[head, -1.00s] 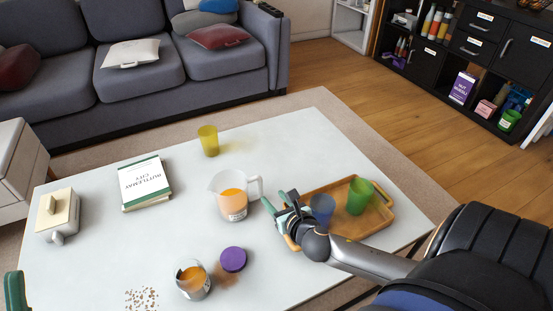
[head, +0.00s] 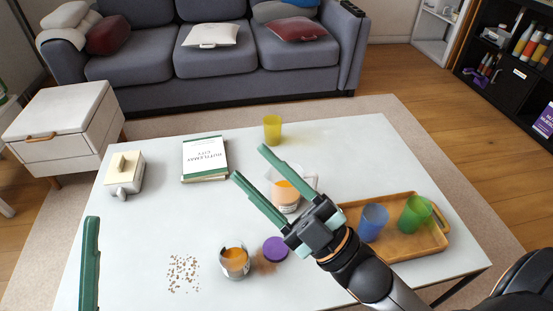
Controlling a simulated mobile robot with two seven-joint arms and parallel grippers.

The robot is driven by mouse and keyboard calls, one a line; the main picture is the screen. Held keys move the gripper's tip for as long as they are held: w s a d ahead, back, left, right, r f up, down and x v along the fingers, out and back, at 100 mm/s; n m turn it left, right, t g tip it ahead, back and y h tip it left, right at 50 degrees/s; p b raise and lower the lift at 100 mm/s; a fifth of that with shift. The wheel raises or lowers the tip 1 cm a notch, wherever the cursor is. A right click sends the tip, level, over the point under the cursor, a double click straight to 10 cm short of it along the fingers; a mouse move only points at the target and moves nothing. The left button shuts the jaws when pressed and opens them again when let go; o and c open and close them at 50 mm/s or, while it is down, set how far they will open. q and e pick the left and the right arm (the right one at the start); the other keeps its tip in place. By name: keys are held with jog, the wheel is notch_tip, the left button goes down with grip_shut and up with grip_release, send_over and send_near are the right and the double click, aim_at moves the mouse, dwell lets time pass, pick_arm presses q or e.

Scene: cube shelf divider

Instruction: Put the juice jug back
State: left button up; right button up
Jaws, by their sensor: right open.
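The juice jug (head: 285,195) is a clear pitcher with orange juice. It stands upright on the white table (head: 210,215), right of the middle. My right gripper (head: 250,170) is open and empty. Its two green fingers reach across the picture in front of the jug and hide part of it; I cannot tell whether they touch it. The jug's handle shows on its right side. Of my left gripper, one green finger (head: 90,265) shows at the lower left edge; the rest is out of view.
A wooden tray (head: 432,243) holds a blue cup (head: 372,222) and a green cup (head: 414,214).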

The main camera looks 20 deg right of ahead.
jog(key=s+r+m+t+y, duration=0.1)
jog(key=s+r+m+y, duration=0.1)
jog(key=r, duration=0.3)
jog(key=shift+s+d+m, duration=0.25)
jog(key=shift+s+m, duration=0.25)
jog(key=shift+s, duration=0.3)
